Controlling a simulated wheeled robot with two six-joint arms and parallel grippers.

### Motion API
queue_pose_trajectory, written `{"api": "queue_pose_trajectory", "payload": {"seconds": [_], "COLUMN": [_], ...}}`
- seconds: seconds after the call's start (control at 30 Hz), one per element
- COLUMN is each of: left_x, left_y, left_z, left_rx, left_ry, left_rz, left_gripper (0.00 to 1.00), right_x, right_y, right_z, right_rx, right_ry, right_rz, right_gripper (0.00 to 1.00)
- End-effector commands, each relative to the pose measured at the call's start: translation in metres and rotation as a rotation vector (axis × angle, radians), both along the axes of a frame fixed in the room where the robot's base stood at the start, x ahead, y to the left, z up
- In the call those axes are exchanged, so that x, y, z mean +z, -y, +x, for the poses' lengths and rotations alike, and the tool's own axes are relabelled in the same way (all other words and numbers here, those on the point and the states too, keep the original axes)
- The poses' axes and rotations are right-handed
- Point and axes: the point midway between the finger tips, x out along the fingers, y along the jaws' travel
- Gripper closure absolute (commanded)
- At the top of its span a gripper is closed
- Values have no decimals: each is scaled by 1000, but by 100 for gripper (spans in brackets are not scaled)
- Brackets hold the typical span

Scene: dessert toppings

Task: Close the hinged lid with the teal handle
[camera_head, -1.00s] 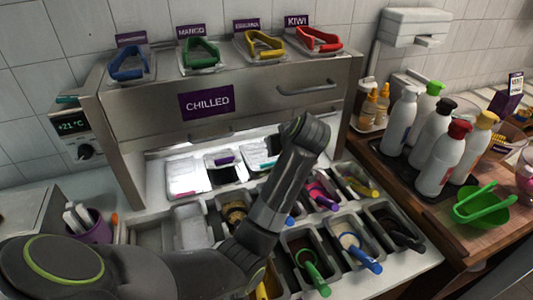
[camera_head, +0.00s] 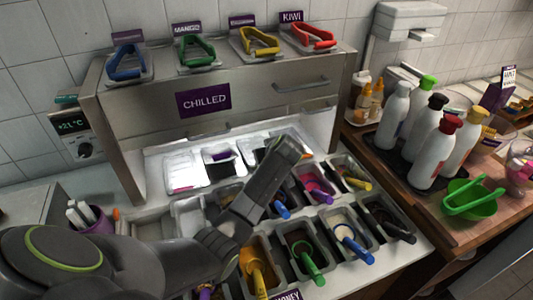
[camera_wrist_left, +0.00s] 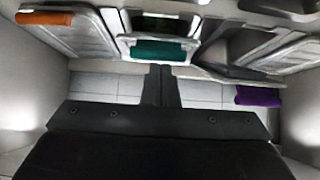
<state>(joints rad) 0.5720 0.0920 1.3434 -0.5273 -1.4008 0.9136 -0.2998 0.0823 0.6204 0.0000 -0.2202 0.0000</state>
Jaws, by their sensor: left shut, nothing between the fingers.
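In the left wrist view the teal handle (camera_wrist_left: 160,52) lies across the upper middle, on the edge of its lid. A dark greenish opening shows beyond the handle; I cannot tell the lid's exact angle. My left gripper (camera_wrist_left: 162,84) is shut and empty, its fingertips just below the teal handle in the picture, with no clear contact. In the head view my left arm reaches into the chilled cabinet; its wrist link hides the gripper and the teal handle. My right gripper is not in view.
The purple handle (camera_wrist_left: 258,97) and orange handle (camera_wrist_left: 44,18) are on neighbouring lids either side. The chilled cabinet front (camera_head: 145,112) overhangs the lids. Several topping tubs with scoops, one yellow (camera_head: 257,276), stand in front. Bottles (camera_head: 433,152) stand on the right counter.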

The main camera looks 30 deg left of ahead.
Motion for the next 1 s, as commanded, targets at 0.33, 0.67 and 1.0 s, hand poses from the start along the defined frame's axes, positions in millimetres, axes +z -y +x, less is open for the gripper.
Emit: {"api": "queue_pose_trajectory", "payload": {"seconds": [0.33,0.67,1.0], "left_x": [-4,-38,-43], "left_y": [1,8,10], "left_z": [-1,-8,-9], "left_rx": [-1,0,1], "left_ry": [3,66,66], "left_rz": [4,76,75], "left_gripper": [100,100,100], "right_x": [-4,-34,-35], "right_y": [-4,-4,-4], "right_z": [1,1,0], "right_rx": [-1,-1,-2], "right_ry": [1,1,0], "right_rz": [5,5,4], "right_gripper": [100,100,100]}}
